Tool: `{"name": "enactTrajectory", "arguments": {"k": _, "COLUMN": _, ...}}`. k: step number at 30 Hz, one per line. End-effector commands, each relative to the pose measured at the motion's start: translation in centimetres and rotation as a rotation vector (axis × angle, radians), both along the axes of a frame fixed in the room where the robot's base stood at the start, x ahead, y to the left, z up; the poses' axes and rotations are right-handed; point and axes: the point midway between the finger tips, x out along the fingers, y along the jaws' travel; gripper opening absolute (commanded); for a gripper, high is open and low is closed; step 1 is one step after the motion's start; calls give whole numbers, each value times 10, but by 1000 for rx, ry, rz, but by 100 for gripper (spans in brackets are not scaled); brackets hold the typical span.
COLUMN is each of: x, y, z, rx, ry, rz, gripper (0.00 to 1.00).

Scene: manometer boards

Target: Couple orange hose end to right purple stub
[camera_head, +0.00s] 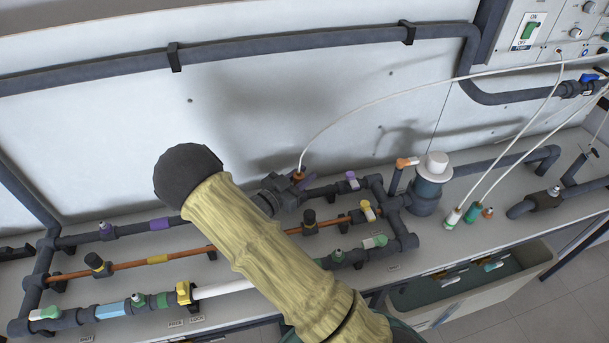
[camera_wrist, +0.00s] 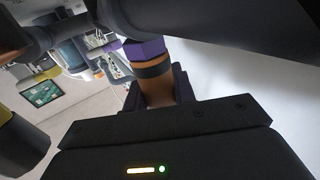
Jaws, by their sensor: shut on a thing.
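The orange hose end (camera_head: 298,176) is at the tip of a white hose (camera_head: 345,108) above the rear pipe. My gripper (camera_head: 283,190) is shut on it, with my arm crossing the front pipes. In the wrist view the orange hose end (camera_wrist: 157,88), with a dark band, stands between the jaws (camera_wrist: 160,98). A purple piece (camera_wrist: 143,50), apparently the right purple stub, lies directly against its far end, in line with it. I cannot tell whether they are locked together. A left purple stub (camera_head: 105,228) stands on the same rear pipe.
A purple-handled valve (camera_head: 352,181) is just right of my gripper. Orange and green-fitted pipes run in front, with a yellow valve (camera_head: 184,292). A grey pump with a white cap (camera_head: 434,165) and other hose ends (camera_head: 453,217) stand at right. The wall is close behind.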

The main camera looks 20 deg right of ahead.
Motion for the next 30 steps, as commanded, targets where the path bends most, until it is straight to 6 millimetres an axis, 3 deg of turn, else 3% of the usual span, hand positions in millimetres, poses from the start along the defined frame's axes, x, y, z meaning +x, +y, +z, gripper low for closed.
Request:
{"name": "enactTrajectory", "arguments": {"k": 14, "x": 0, "y": 0, "z": -3, "rx": 1, "ry": 2, "rz": 0, "gripper": 0}}
{"name": "enactTrajectory", "arguments": {"k": 15, "x": 0, "y": 0, "z": -3, "rx": 1, "ry": 2, "rz": 0, "gripper": 32}}
{"name": "enactTrajectory", "arguments": {"k": 18, "x": 0, "y": 0, "z": -3, "rx": 0, "ry": 1, "rz": 0, "gripper": 51}}
{"name": "enactTrajectory", "arguments": {"k": 30, "x": -3, "y": 5, "z": -3, "rx": 1, "ry": 1, "rz": 1, "gripper": 51}}
